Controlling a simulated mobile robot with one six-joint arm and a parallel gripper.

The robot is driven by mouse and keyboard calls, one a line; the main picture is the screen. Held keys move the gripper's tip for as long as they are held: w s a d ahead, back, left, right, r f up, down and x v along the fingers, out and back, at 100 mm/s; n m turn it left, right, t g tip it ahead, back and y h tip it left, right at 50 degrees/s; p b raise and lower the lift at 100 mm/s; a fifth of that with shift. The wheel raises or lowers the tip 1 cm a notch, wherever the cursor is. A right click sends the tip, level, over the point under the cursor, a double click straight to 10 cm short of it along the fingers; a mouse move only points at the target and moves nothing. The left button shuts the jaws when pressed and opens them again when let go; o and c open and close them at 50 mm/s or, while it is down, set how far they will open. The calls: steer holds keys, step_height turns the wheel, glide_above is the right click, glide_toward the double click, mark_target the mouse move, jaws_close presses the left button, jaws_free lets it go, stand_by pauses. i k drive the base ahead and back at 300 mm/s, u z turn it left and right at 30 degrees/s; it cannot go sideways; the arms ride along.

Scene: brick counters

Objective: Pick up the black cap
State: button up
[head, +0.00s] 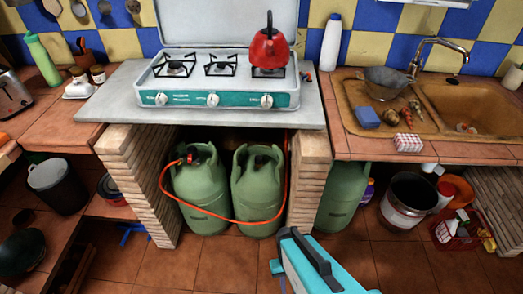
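A small black cap-like piece (262,161) shows at the top of the right green gas cylinder (258,196), inside its collar. The cylinder stands upright under the stove counter, beside a similar cylinder (203,198). I cannot tell for sure that this dark piece is the black cap. Part of my teal and white arm shows at the bottom centre, in front of and below the cylinders. No gripper fingers can be made out.
An orange hose (222,219) loops from the red valve (190,157) across both cylinders. Brick pillars (139,183) (307,182) flank the opening. A stove (220,88) with a red kettle (269,48) stands above. The tiled floor (205,262) in front is clear.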

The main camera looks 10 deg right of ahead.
mark_target(258, 159)
steer(key=i, duration=0.15)
steer(key=u, duration=0.25)
steer(key=k, duration=0.75)
steer(key=u, duration=0.55)
steer(key=k, duration=0.6)
steer(key=u, duration=0.65)
steer(key=i, duration=1.6)
steer(key=z, duration=0.1)
